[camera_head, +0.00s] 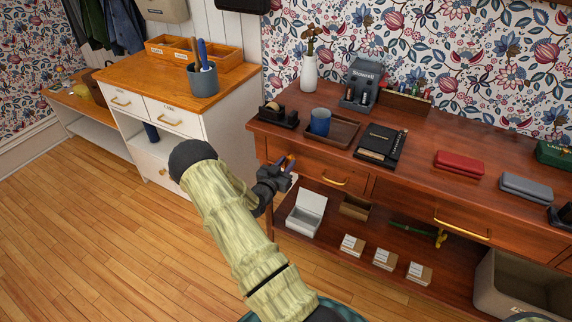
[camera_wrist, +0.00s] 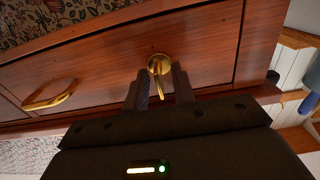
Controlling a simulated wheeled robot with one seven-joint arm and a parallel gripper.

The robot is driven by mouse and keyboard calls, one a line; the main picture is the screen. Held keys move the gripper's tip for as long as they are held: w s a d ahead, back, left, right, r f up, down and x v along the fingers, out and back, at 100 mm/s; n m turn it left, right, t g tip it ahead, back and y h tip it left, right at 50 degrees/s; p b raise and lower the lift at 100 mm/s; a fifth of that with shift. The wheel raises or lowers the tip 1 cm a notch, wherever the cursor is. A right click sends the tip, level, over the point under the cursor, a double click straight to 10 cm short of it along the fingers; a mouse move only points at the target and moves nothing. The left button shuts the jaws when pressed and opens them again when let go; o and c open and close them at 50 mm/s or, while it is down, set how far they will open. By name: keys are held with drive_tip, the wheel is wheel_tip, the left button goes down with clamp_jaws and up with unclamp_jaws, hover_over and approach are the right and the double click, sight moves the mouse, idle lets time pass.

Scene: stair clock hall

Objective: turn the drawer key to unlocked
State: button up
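The brass key (camera_wrist: 158,66) sits in a round brass lock plate on a reddish-brown wooden drawer front (camera_wrist: 100,68). In the wrist view its narrow part points down the picture, between the two dark fingers of my gripper (camera_wrist: 161,82). The fingers stand apart, one on each side of the key, with slight gaps visible. Whether either finger touches it I cannot tell. A brass drawer handle (camera_wrist: 48,97) is to the left. In the head view my gripper (camera_head: 285,172) is at the desk's left drawer, beside its handle (camera_head: 334,182); the key is hidden there.
The desk top (camera_head: 420,140) holds a blue cup (camera_head: 320,121), a tray, a black notebook (camera_head: 380,145) and a red case (camera_head: 459,163). Below, an open white box (camera_head: 306,213) and small boxes sit on the shelf. A white cabinet (camera_head: 235,120) stands left; floor there is clear.

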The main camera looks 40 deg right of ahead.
clamp_jaws()
drive_tip(key=shift+n, duration=0.3)
drive_tip(key=n, duration=0.6)
drive_tip(key=shift+w+n, duration=0.15)
drive_tip(key=shift+n, duration=0.25)
drive_tip(key=n+b, duration=0.1)
drive_tip(key=n, duration=0.4)
drive_tip(key=shift+f, duration=0.15)
drive_tip(key=n, duration=0.4)
drive_tip(key=shift+n+b, duration=0.4)
